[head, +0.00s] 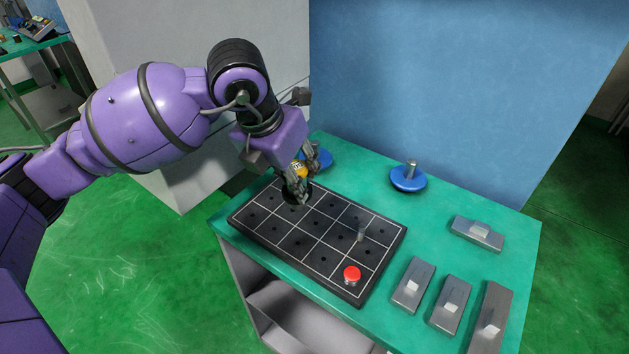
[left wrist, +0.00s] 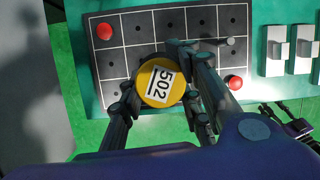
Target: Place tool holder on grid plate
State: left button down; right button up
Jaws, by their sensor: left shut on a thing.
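My left gripper (head: 297,184) is shut on a tool holder with a yellow top (head: 300,170), over the back left part of the black grid plate (head: 320,242). In the left wrist view the holder's yellow disc (left wrist: 160,84) reads "502" and sits between the fingers of the left gripper (left wrist: 158,98). The holder's lower part is dark and partly hidden by the fingers. I cannot tell whether it touches the plate.
A red-topped piece (head: 351,274) and a grey pin (head: 361,233) stand on the plate. Another red piece (left wrist: 103,31) shows in the wrist view. Blue discs with pins (head: 408,178) stand behind. Several grey blocks (head: 451,304) lie at right on the green table (head: 380,330).

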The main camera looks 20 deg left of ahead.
aim_at(283, 192)
pick_arm(q)
jog(key=w+f, duration=0.2)
jog(key=shift+w+a+f, duration=0.1)
jog(key=shift+w+f, duration=0.1)
jog(key=shift+f, duration=0.1)
jog(key=shift+s+a+x, duration=0.15)
jog(key=shift+x, duration=0.75)
jog(key=shift+s+a+x, duration=0.1)
jog(key=shift+s+x, duration=0.05)
jog(key=shift+x, duration=0.7)
jog(key=shift+f, duration=0.25)
jog(key=shift+f, duration=0.15)
jog(key=c, duration=1.3)
grip_release()
jog(key=shift+a+r, duration=0.1)
jog(key=shift+r, duration=0.3)
jog(key=v, duration=1.1)
jog(key=shift+s+r, duration=0.25)
jog(key=shift+r, duration=0.05)
